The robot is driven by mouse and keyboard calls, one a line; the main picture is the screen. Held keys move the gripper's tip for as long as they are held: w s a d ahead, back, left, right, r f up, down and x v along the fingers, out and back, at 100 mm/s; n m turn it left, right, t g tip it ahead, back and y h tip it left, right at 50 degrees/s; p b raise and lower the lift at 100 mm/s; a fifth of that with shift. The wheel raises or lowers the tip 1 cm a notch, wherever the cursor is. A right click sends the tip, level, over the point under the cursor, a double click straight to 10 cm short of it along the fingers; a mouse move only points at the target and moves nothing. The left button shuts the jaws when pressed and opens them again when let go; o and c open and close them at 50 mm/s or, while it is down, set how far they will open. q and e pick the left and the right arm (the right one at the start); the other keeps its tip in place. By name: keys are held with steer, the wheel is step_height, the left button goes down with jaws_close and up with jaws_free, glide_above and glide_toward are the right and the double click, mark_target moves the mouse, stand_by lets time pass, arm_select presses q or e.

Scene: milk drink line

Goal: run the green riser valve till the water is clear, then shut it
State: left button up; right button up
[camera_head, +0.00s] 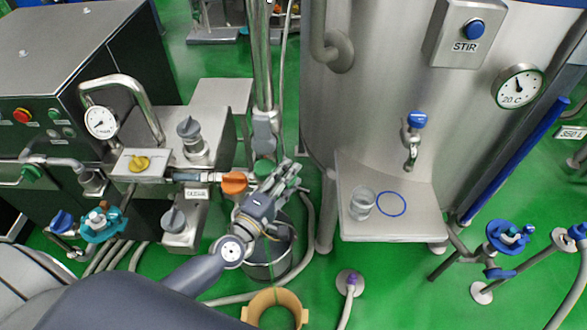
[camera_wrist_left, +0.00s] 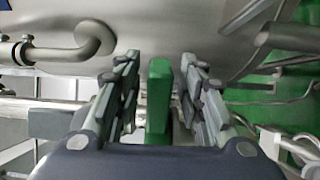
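The green riser valve (camera_head: 264,169) sits at the foot of the upright steel pipe, partly hidden by my left gripper (camera_head: 285,178). In the left wrist view its green handle (camera_wrist_left: 159,95) stands between the two fingers of my left gripper (camera_wrist_left: 161,80). The fingers are open, with a visible gap on each side of the handle. A steel bucket (camera_head: 268,268) stands below, partly hidden by the gripper and wrist. I cannot see any water stream or its colour. My right gripper is not in view.
An orange handle (camera_head: 234,182) is close to the left of the green valve. A yellow valve knob (camera_head: 139,163) is farther left. A clear glass (camera_head: 362,202) stands on the tank's shelf (camera_head: 400,222). A tan ring-shaped object (camera_head: 259,302) is in front of the bucket.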

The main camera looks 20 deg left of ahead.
arm_select(q)
steer(key=s+a, duration=0.1)
steer(key=s, duration=0.7)
steer(key=shift+s+a, duration=0.3)
steer(key=shift+a, duration=0.05)
